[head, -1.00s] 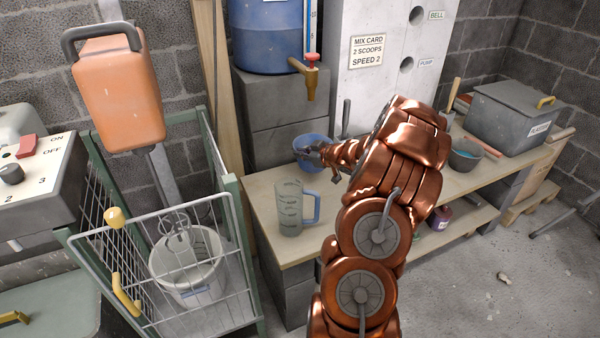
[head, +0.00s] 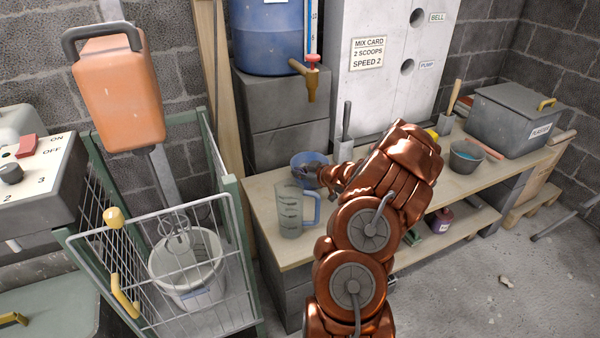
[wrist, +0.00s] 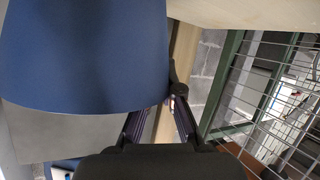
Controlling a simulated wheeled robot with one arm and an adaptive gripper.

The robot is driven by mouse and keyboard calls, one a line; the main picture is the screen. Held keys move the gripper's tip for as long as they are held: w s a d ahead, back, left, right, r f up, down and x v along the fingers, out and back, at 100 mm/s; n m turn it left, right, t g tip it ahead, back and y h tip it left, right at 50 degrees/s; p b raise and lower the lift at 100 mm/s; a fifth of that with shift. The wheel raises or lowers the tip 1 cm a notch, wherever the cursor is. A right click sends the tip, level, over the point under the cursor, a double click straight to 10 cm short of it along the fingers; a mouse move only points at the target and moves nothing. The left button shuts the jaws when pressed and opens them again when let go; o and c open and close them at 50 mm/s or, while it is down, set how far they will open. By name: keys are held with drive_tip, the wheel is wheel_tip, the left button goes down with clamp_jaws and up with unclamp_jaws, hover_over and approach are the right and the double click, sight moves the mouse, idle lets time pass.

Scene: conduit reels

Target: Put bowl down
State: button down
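The blue bowl (head: 306,158) is upright, low over the wooden bench (head: 268,207), behind the clear measuring jug (head: 290,212). I cannot tell whether its base touches the bench. My gripper (head: 321,174) is at the bowl's near right side, partly hidden by my copper arm. In the wrist view the bowl (wrist: 80,50) fills the upper left, very close. My gripper (wrist: 158,112) has its fingers at the bowl's edge and looks shut on its rim; part of one finger is hidden behind the bowl.
The jug with a blue handle stands close in front of the bowl. Concrete blocks (head: 285,148) carry a blue barrel (head: 266,35) with a tap (head: 311,80). A grey bowl (head: 465,156) and lidded box (head: 515,120) are farther right. A wire cage (head: 165,270) stands left.

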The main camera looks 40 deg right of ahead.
drive_tip(key=shift+f, duration=0.1)
drive_tip(key=c, duration=1.3)
unclamp_jaws()
drive_tip(key=shift+s+d+r, duration=0.1)
drive_tip(key=shift+s+r, duration=0.2)
drive_tip(key=shift+s, duration=0.15)
drive_tip(key=v, duration=1.1)
drive_tip(key=shift+r, duration=0.1)
